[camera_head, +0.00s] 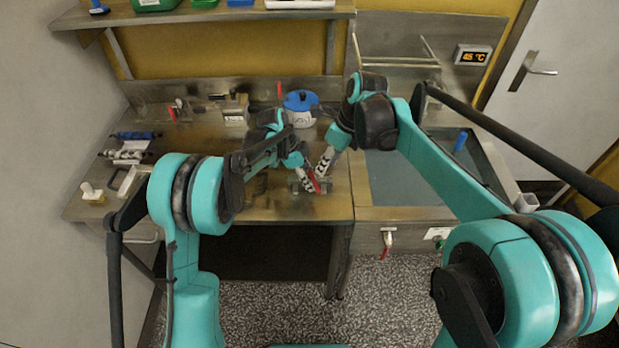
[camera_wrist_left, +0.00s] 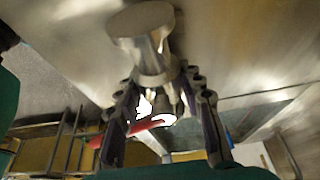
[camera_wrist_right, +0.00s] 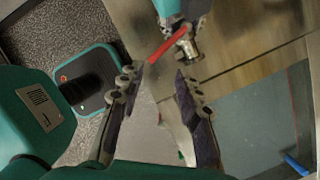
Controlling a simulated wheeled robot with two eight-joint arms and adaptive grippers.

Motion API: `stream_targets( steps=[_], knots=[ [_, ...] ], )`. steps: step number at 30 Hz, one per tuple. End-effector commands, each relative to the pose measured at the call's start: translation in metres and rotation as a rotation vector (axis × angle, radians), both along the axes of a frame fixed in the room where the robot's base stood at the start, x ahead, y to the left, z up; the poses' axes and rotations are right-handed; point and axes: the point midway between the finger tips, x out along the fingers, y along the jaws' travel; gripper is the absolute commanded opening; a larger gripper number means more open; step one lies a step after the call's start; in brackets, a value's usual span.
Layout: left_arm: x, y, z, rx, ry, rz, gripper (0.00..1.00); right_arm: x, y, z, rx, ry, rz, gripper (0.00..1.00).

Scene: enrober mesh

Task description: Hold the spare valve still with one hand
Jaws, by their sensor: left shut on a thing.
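The spare valve is a small metal fitting with a red lever (camera_head: 315,181), low over the front of the steel bench in the head view. In the left wrist view its metal body (camera_wrist_left: 145,50) stands between the fingers of my left gripper (camera_wrist_left: 165,105), which is shut on it. The red lever (camera_wrist_left: 137,131) crosses behind them. My right gripper (camera_wrist_right: 155,80) is open and empty. In the right wrist view the valve (camera_wrist_right: 190,47) lies just beyond its fingertips, with the lever's end near the gap between them. In the head view the arms partly hide the valve.
A blue-lidded pot (camera_head: 301,106) stands behind the grippers. A sink (camera_head: 400,190) lies to the right of the bench. Rolled items (camera_head: 127,155) and a white fitting (camera_head: 91,192) lie at the left. The front bench at left centre is mostly clear.

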Motion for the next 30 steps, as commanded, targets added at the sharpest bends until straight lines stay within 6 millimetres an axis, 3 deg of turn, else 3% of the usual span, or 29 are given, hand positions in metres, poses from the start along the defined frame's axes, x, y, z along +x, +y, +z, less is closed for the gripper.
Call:
stream_targets(
  steps=[13, 14, 17, 19, 23, 27, 30],
  knots=[
    [0.000, 0.000, 0.000, 0.000, -0.001, 0.000, 0.00, 0.000, 0.000, 0.000, 0.000, 0.000, 0.000, 0.34],
    [0.000, 0.000, 0.000, 0.000, -0.001, 0.000, 0.00, 0.000, 0.000, 0.000, 0.000, 0.000, 0.000, 0.32],
    [0.000, 0.000, 0.000, 0.000, -0.001, 0.000, 0.00, -0.003, 0.002, -0.003, -0.011, -0.002, 0.022, 0.05],
    [0.000, 0.000, 0.000, 0.000, -0.001, 0.000, 0.00, -0.010, 0.007, -0.011, -0.044, -0.008, 0.087, 0.00],
    [0.000, 0.000, 0.000, 0.000, 0.000, 0.000, 0.00, -0.040, 0.022, -0.041, -0.184, -0.032, 0.366, 0.00],
    [0.000, 0.000, 0.000, 0.000, 0.000, 0.000, 0.00, -0.090, 0.034, -0.081, -0.422, -0.052, 0.846, 0.00],
    [0.000, 0.000, 0.000, 0.000, 0.000, 0.000, 0.00, -0.119, 0.035, -0.100, -0.610, -0.050, 1.206, 0.00]
  ],
)
